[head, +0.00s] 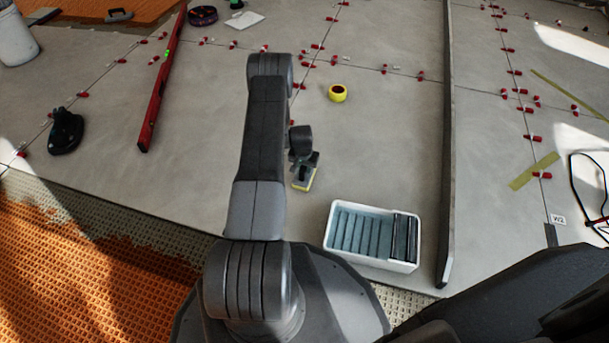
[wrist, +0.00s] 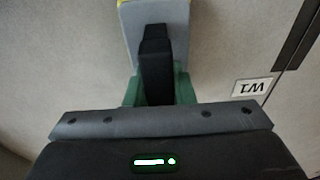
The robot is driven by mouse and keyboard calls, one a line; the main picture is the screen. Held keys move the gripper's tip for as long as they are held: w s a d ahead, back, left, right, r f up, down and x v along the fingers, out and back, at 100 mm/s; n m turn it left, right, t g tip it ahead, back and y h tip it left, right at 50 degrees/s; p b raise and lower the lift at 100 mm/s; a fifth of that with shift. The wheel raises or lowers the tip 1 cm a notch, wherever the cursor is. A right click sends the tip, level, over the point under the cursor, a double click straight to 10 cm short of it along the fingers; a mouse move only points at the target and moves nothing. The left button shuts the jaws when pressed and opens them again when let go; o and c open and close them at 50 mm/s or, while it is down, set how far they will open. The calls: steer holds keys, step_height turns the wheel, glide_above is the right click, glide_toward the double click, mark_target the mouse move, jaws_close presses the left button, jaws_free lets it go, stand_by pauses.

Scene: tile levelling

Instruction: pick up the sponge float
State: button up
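The sponge float (head: 304,184) lies on the grey tiles in the head view, just below my gripper (head: 303,159), with a yellow edge showing. In the wrist view the float (wrist: 128,25) shows a grey board, a trace of yellow at the top edge and a black handle (wrist: 155,65). Green parts show on both sides of the handle, close against it; they look like the fingers of my gripper (wrist: 157,92). The dark body of the gripper hides the near end of the float. I cannot tell whether the fingers grip the handle or only stand around it.
A white tub (head: 345,255) with dark strips stands at the lower right of the float. A long straightedge (head: 447,130) lies further right. A yellow tape roll (head: 337,93) and several red clips lie beyond. A red level (head: 163,80) lies left. Bare tile surrounds the float.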

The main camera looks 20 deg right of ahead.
jaws_close()
